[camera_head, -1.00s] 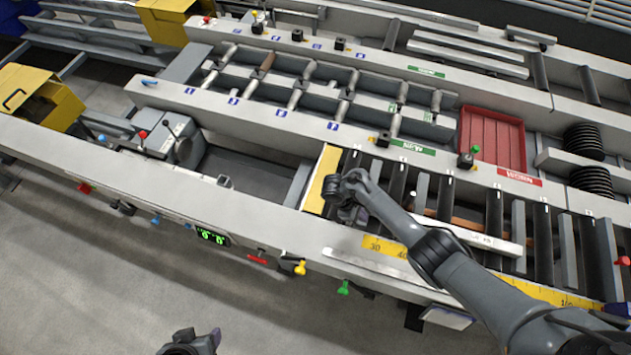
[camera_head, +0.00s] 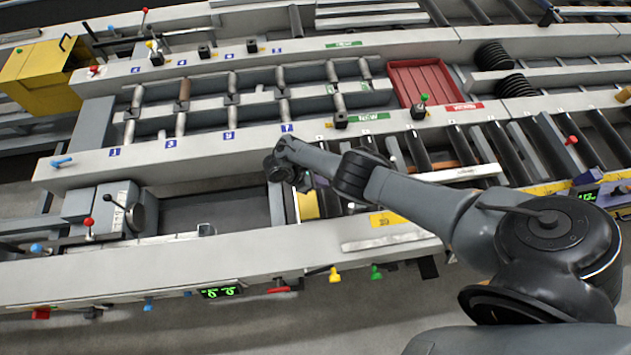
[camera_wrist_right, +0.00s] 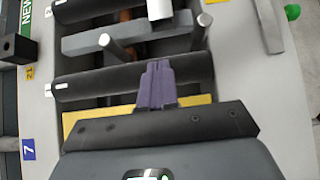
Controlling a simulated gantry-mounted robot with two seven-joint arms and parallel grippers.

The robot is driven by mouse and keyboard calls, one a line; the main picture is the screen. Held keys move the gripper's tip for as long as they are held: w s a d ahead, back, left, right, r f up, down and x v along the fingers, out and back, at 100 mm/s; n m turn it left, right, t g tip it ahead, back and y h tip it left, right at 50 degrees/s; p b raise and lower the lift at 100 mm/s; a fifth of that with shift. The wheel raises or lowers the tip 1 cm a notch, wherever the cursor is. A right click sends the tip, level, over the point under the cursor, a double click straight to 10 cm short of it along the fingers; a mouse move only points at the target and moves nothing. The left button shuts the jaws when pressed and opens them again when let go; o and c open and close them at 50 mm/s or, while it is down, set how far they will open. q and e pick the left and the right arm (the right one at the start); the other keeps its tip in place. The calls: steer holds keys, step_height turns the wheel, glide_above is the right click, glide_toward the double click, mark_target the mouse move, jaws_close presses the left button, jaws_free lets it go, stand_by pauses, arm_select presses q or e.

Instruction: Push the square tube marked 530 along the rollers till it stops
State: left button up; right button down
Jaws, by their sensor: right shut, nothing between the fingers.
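A pale, bright bar (camera_head: 458,174) lies across the black rollers right of my right forearm in the head view; no 530 mark is readable on it. My right gripper (camera_head: 306,182) is beside the yellow strip at the left end of the rollers, partly hidden by its wrist. In the right wrist view its purple fingers (camera_wrist_right: 157,66) are closed together and empty, over a roller. A pale bar end (camera_wrist_right: 160,12) shows ahead of them, apart in the picture; I cannot tell whether it is the 530 tube. My left gripper is out of view.
Two steel posts (camera_wrist_right: 115,48) (camera_wrist_right: 201,27) stand near the rollers ahead of the fingers. A red tray (camera_head: 425,82) and a green-knobbed block (camera_head: 418,109) are behind the rollers.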

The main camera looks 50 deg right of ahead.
steer(key=b+x, duration=0.1)
steer(key=x, duration=0.5)
steer(key=shift+s+d+f, duration=0.1)
steer(key=shift+f, duration=0.15)
steer(key=shift+s+d+r+p, duration=0.35)
steer(key=shift+s+d+p, duration=0.15)
steer(key=shift+s+d, duration=0.3)
steer(key=shift+s+d+f, duration=0.1)
steer(key=shift+s+d, duration=0.3)
steer(key=shift+d, duration=0.15)
